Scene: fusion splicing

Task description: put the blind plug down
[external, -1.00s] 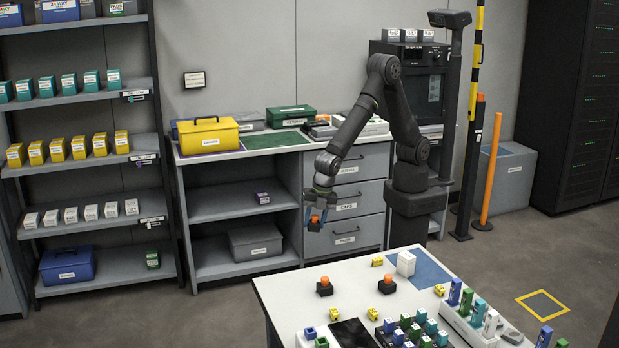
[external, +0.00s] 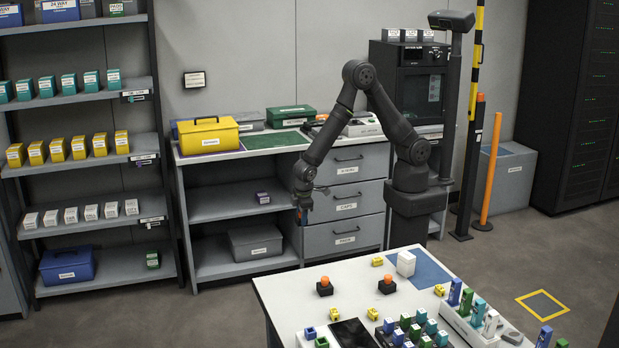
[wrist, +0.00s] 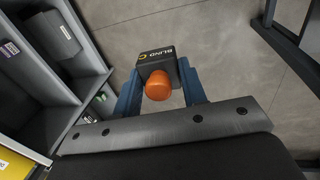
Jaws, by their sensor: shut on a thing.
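My gripper (wrist: 160,88) is shut on a blind plug, a black block with an orange knob (wrist: 158,84) and the lettering "BLIND" on its dark body (wrist: 157,62). The plug sits between the two blue fingers in the wrist view, with bare floor behind it. In the external view my gripper (external: 302,212) points down in the air in front of the grey cabinet; the plug is barely visible there. Two similar orange-topped black plugs, one at left (external: 325,288) and one at right (external: 387,286), stand on the white table.
The cabinet has open shelves (external: 235,205) with a grey box (external: 255,242) and labelled drawers (external: 345,205). A yellow case (external: 208,136) and a green mat (external: 273,140) are on its top. The white table (external: 290,290) in front carries several small coloured parts.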

